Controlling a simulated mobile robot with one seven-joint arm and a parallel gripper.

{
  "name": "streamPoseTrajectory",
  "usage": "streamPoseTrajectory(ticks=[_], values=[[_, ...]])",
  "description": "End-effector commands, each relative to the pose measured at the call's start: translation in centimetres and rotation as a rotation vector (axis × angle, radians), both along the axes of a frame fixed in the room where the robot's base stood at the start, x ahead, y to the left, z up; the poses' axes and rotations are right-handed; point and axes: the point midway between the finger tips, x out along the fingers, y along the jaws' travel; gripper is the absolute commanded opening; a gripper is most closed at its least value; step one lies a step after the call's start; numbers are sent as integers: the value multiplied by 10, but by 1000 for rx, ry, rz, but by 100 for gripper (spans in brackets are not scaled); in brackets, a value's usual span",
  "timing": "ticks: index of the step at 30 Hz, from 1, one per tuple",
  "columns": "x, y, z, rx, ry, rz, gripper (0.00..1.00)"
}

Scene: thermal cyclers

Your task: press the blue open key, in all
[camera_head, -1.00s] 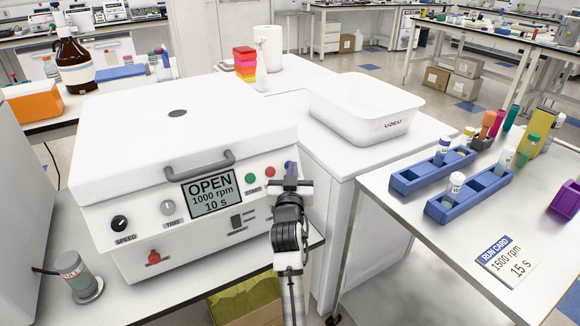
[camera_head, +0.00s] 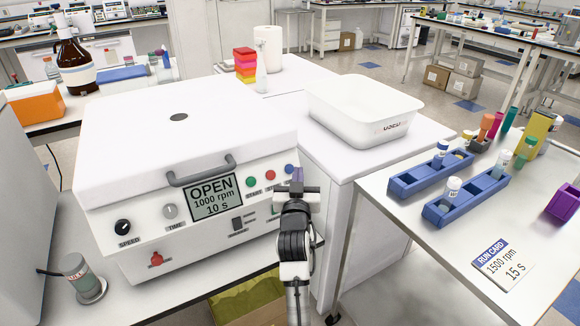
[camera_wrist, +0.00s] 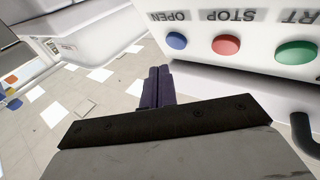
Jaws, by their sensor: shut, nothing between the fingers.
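The blue open key (camera_head: 289,169) is at the right end of the key row on the white machine's front (camera_head: 140,235). In the wrist view the blue key (camera_wrist: 176,41) sits under an upside-down OPEN label. My gripper (camera_head: 298,174) is shut and empty, its purple fingers just right of the blue key in the head view. In the wrist view the fingertips (camera_wrist: 158,72) are below and left of the key and appear apart from it. The display (camera_head: 212,198) reads OPEN, 1000 rpm, 10 s. The machine's lid (camera_head: 185,135) looks down.
A red stop key (camera_wrist: 226,45) and a green start key (camera_wrist: 296,52) sit beside the blue one. A lid handle (camera_head: 202,170) juts out above the display. A white tub (camera_head: 362,110) and a side table with blue racks (camera_head: 430,175) stand to the right.

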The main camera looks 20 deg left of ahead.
Motion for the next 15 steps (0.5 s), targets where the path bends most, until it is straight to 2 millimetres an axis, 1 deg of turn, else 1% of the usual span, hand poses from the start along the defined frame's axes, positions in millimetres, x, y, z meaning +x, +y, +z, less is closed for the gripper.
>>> streamPoseTrajectory(ticks=[1,7,15], values=[[-3,-4,6,0,1,-1,0],[-14,-18,14,0,0,-1,0],[-19,-24,15,0,0,0,0]])
